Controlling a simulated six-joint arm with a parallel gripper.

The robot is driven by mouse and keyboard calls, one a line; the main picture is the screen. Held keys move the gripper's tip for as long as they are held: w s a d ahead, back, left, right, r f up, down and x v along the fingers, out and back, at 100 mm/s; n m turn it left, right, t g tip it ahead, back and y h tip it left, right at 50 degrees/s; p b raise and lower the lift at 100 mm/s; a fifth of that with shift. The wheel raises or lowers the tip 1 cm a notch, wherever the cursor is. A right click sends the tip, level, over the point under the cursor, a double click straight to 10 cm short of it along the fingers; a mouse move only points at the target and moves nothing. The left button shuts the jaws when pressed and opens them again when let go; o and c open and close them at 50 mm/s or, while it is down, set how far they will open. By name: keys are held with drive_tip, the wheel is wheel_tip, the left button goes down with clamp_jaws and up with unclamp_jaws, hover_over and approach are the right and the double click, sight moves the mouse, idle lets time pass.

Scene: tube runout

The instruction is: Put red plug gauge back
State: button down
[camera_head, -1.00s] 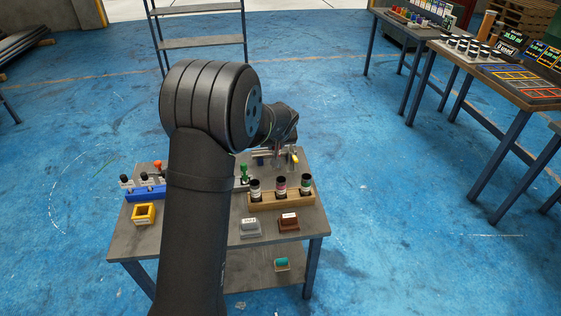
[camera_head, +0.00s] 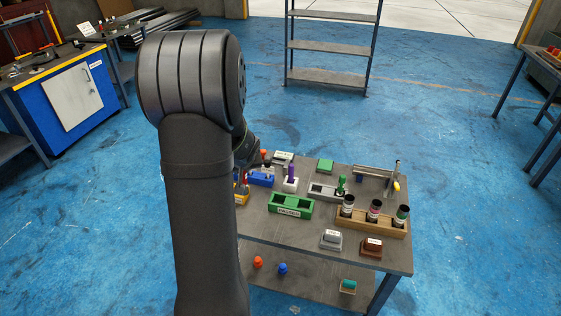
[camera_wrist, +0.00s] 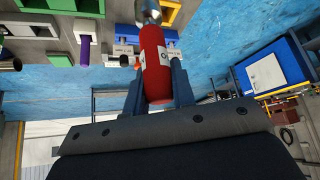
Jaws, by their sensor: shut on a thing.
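The red plug gauge (camera_wrist: 156,68) has a white label and a silver end that points away from my palm. In the wrist view my gripper (camera_wrist: 158,84) is shut on its red body and holds it clear of the table. In the head view the gripper is mostly hidden behind my arm, at the table's left side. A blue block (camera_head: 262,179) stands close beside it. Which holder belongs to the red gauge cannot be told.
A purple gauge (camera_head: 291,172) stands in a white block. A green gauge (camera_head: 341,184) stands at a grey block. A wooden rack (camera_head: 372,221) holds several dark-capped bottles. A yellow bin (camera_head: 242,198) is partly hidden by my arm. Red and blue pieces (camera_head: 282,268) are on the lower shelf.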

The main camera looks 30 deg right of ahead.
drive_tip(key=w+a+n, duration=0.1)
drive_tip(key=w+a, duration=0.1)
drive_tip(key=a, duration=0.7)
drive_tip(key=w+d+f+m+h, duration=0.1)
drive_tip(key=w+d+f+m, duration=0.1)
drive_tip(key=d, duration=0.7)
drive_tip(key=w+d+f+m, duration=0.1)
drive_tip(key=w+d, duration=0.1)
drive_tip(key=d, duration=0.7)
drive_tip(key=s+d+f+m+g+h, duration=0.1)
drive_tip(key=s+d+m, duration=0.1)
drive_tip(key=d, duration=0.9)
drive_tip(key=s+d+f+m+h, duration=0.1)
drive_tip(key=s+d, duration=0.3)
drive_tip(key=d, duration=0.7)
drive_tip(key=shift+d+f+m+g, duration=0.2)
drive_tip(key=shift+f+m+g, duration=0.2)
drive_tip(key=shift+f+m, duration=0.2)
drive_tip(key=shift+s, duration=0.1)
drive_tip(key=shift+f, duration=2.8)
drive_tip(key=shift+a, duration=0.1)
